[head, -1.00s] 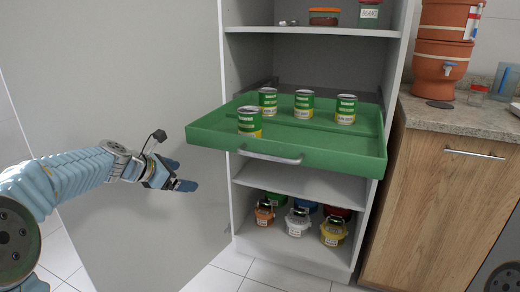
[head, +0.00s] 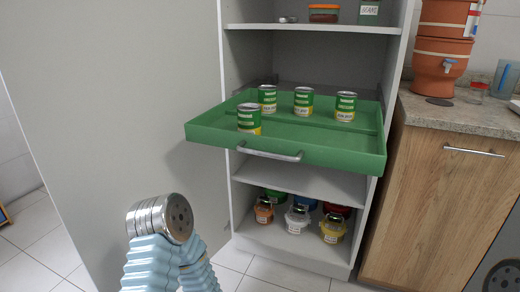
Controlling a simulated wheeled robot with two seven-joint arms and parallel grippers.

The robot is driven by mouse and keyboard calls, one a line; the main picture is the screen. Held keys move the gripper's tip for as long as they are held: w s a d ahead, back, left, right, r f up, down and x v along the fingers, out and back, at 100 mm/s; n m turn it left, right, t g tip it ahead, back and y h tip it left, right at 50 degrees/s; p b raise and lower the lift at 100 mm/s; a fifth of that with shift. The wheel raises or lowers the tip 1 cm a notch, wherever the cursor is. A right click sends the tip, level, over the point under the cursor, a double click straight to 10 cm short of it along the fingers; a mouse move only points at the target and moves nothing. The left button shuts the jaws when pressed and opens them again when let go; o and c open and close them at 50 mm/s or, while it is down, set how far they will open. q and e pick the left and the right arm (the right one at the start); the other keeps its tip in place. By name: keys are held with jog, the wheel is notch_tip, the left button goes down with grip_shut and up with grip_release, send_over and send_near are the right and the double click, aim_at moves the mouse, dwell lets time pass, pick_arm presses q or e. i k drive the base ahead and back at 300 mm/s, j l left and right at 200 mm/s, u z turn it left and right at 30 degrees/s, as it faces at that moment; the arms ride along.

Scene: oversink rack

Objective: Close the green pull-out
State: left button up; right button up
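The green pull-out (head: 330,154) is a shallow tray drawn out from the tall white cabinet, with a metal bar handle (head: 270,154) on its front. Several green cans stand upright in it, one near the front left (head: 249,119) and one at the right (head: 346,106). Part of my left arm shows at the lower left, below and left of the pull-out and apart from it. My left gripper is out of view. My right gripper is not in view.
A cabinet shelf below holds several lidded jars (head: 298,219). The upper shelf (head: 320,30) holds containers. A large grey door panel (head: 120,80) stands at the left. A wooden counter (head: 440,200) with a terracotta water filter (head: 440,66) is at the right.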

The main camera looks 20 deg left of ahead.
aim_at(359, 146)
jog(key=i+l+u, duration=0.1)
jog(key=u, duration=0.3)
jog(key=i+l+u, duration=0.15)
jog(key=u, duration=0.3)
jog(key=i+l, duration=0.05)
jog(key=i, duration=0.05)
